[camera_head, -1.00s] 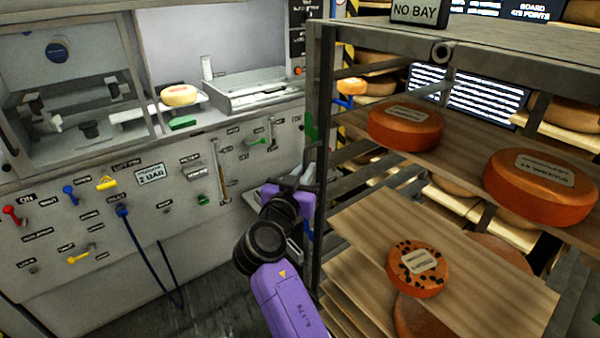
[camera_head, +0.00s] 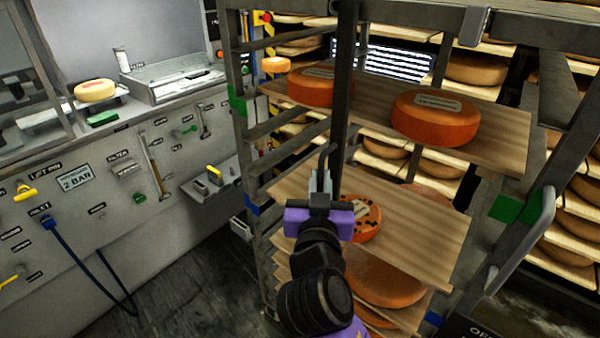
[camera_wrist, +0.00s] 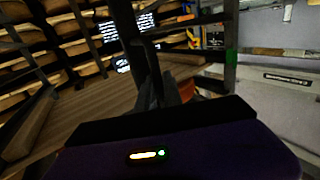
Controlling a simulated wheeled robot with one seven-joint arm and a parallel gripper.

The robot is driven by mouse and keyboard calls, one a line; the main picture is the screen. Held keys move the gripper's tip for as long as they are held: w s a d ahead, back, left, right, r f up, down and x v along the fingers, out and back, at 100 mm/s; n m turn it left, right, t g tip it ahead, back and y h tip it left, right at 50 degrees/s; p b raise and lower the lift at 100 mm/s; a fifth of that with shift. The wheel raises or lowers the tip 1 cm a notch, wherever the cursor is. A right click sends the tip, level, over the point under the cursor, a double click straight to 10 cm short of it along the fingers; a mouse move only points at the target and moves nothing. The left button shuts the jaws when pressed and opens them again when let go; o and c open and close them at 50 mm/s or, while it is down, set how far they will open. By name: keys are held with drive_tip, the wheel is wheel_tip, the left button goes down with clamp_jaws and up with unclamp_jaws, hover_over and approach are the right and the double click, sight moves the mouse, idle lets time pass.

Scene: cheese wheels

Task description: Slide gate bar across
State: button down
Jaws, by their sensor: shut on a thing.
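The gate bar (camera_head: 343,90) is a dark upright bar across the open front of the cheese rack, in front of the boards. It stands between the rack's left post and its right side, nearer the left. My gripper (camera_head: 321,182) is shut on the bar's thin grey handle (camera_head: 325,158), at the height of the middle board. The bar's lower part is hidden behind my gripper and arm. In the wrist view the bar (camera_wrist: 130,40) rises dark past my gripper's fingertips (camera_wrist: 158,88).
Orange cheese wheels (camera_head: 435,117) sit on the upper board; a speckled wheel (camera_head: 367,218) sits partly hidden behind my gripper. The rack's left post (camera_head: 242,110) has a green block (camera_head: 237,98); a green block (camera_head: 518,209) shows at right. A control panel (camera_head: 100,190) stands left.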

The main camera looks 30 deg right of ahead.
drive_tip(key=shift+s+d, duration=0.1)
drive_tip(key=shift+s, duration=0.35)
drive_tip(key=shift+d, duration=0.1)
drive_tip(key=c, duration=1.5)
unclamp_jaws()
drive_tip(key=b+v, duration=0.2)
drive_tip(key=v, duration=0.6)
